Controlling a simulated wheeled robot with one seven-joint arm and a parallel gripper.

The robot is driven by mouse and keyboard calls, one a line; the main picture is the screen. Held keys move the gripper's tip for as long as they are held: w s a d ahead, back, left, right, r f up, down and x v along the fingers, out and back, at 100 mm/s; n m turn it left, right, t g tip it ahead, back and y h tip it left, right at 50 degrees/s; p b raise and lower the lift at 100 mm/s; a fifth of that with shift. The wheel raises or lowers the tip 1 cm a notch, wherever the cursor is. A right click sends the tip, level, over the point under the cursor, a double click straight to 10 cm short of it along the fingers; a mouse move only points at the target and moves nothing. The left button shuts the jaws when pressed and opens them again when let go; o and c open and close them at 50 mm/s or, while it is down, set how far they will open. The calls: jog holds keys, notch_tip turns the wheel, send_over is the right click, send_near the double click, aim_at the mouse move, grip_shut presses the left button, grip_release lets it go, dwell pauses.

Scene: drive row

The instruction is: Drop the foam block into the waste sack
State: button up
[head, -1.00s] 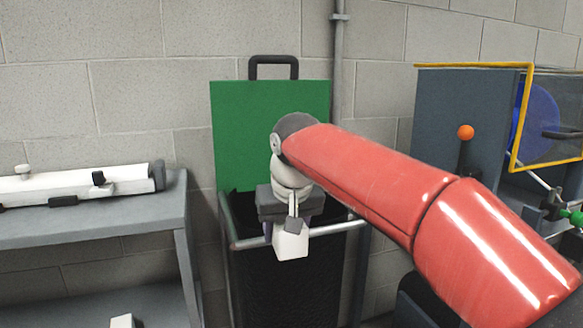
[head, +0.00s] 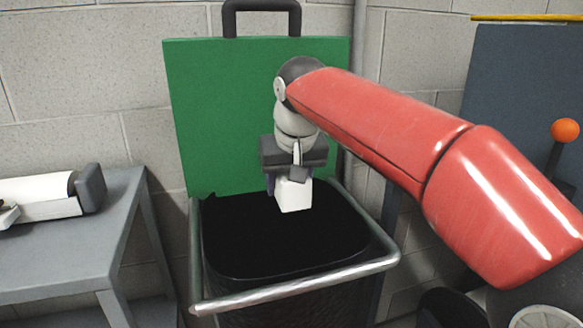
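The foam block (head: 294,194) is a small white block in my gripper (head: 292,178), in the middle of the head view. My gripper points down and is shut on the block's upper part. The waste sack (head: 250,245) is black and hangs open in a metal-rimmed frame (head: 300,290) with a green back panel (head: 215,115). The block shows against the sack's dark opening, behind the front rim bar. How high it is above the opening is hard to tell. The inside of the sack is too dark to see into.
A grey table (head: 80,235) with a white cylindrical device (head: 40,195) stands at the left. At the right is a dark blue machine panel (head: 520,110) with an orange knob (head: 565,130). Round bins (head: 450,308) show at the lower right. A block wall closes off the back.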

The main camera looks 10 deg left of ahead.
jog(key=shift+f, duration=0.2)
notch_tip(320, 180, down, 6)
jog(key=b, duration=0.6)
jog(key=shift+r, duration=0.25)
jog(key=o, duration=1)
jog(key=p+v, duration=0.1)
jog(key=v, duration=0.7)
jog(key=shift+p, duration=0.35)
jog(key=shift+s+f, duration=0.1)
